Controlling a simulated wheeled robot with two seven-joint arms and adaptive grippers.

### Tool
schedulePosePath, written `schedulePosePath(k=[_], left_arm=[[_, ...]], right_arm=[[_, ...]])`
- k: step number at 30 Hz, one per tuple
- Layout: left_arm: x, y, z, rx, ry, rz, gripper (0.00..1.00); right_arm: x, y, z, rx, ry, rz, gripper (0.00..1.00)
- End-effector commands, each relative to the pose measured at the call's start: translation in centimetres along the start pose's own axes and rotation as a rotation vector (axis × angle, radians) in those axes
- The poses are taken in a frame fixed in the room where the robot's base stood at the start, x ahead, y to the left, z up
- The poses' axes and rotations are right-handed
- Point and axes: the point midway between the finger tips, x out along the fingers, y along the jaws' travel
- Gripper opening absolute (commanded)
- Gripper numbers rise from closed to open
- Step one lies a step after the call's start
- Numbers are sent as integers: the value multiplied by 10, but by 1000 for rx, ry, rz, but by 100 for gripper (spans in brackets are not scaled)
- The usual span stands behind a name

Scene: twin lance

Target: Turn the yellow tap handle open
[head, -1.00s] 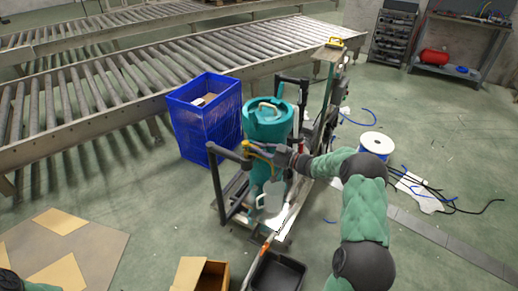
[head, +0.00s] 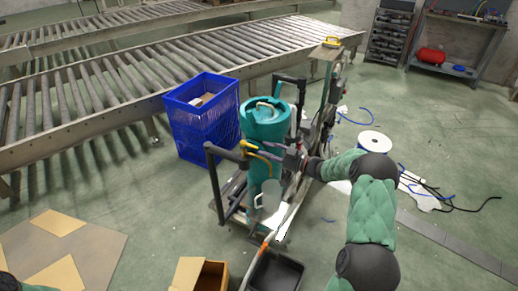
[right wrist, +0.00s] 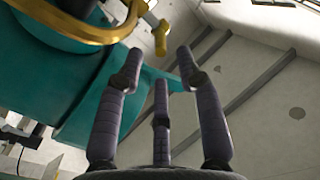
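The teal tank (head: 266,125) stands upright on a cart, with a yellow curved pipe (head: 262,155) at its front. In the right wrist view the yellow pipe (right wrist: 75,32) arcs across the upper left, and a yellow tap handle (right wrist: 159,36) points down just beyond the fingertips. My right gripper (head: 270,148) is beside the tank, reaching in from the right. Its fingers (right wrist: 156,63) are spread and empty, apart from the handle. The handle is too small to make out in the head view. My left gripper is out of view.
A blue crate (head: 203,130) stands left of the tank. Dark cart posts (head: 214,180) rise beside the pipe. A black bin (head: 276,272) and a cardboard box (head: 211,275) are on the floor in front. A cable spool (head: 375,141) lies to the right.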

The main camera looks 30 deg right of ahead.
Motion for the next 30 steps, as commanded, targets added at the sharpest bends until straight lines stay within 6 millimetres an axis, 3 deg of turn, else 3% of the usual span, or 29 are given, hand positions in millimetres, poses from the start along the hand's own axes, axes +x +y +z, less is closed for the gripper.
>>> schedulePosePath(k=[6,12,30], left_arm=[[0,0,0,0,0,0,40],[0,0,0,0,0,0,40],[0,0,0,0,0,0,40]], right_arm=[[-44,1,-1,0,1,4,37],[-67,1,-1,0,2,2,37],[-73,0,-1,0,2,0,37]])
